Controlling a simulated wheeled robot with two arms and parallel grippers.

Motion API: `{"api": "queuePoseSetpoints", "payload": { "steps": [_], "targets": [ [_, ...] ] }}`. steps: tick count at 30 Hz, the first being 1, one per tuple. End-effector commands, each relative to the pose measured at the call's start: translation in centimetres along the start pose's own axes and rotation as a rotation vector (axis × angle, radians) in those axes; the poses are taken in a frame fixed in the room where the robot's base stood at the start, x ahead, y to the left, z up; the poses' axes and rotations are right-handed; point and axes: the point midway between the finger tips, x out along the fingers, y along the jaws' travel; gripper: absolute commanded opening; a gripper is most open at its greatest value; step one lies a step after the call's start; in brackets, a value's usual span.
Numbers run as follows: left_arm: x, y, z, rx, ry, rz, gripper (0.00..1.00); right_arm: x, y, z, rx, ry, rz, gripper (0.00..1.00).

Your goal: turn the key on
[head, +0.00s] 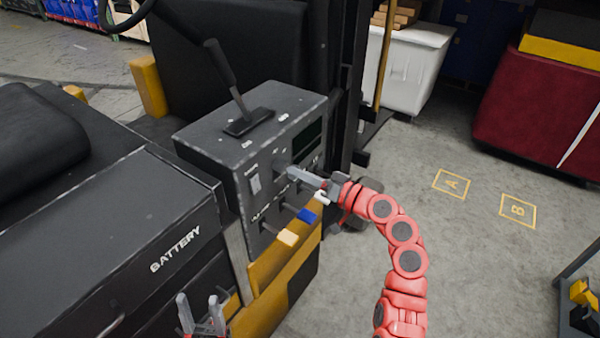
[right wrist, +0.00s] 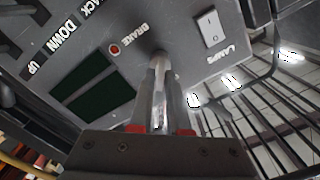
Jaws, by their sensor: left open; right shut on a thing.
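The dark control box (head: 212,146) of a vehicle fills the middle of the head view. My right gripper (head: 297,173) reaches its front panel from the right. In the right wrist view my right gripper (right wrist: 160,88) is shut on a pale metal piece, seemingly the key (right wrist: 160,72), at a round dark switch (right wrist: 159,55). The fingers hide much of the key, and its angle is hard to tell. My left gripper (head: 203,308) is open and empty at the bottom of the head view, below and left of the panel.
A white rocker switch (right wrist: 211,29) marked LAMPS and a red light (right wrist: 115,49) are close by. A black lever (head: 226,72) stands on the box.

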Motion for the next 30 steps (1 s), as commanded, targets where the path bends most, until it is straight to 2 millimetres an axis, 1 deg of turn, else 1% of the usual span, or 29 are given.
{"api": "queuePoseSetpoints", "payload": {
  "steps": [6, 13, 21, 30],
  "targets": [
    [0.7, 0.0, -0.1, 0.000, 0.000, 0.000, 0.50, 0.0, 0.0, -0.1, 0.176, -0.001, 0.000, 0.00],
    [1.1, -0.1, -0.2, 0.000, 0.000, 0.000, 0.50, 0.0, 0.1, -0.2, 0.307, 0.002, 0.000, 0.00],
    [1.3, -0.1, -0.2, 0.000, 0.000, 0.000, 0.50, 0.0, 0.1, -0.1, 0.381, 0.001, 0.001, 0.00],
    [1.4, -0.1, -0.2, 0.000, 0.000, 0.000, 0.50, 0.0, 0.2, 0.0, 0.394, 0.001, 0.000, 0.00]
  ]
}}
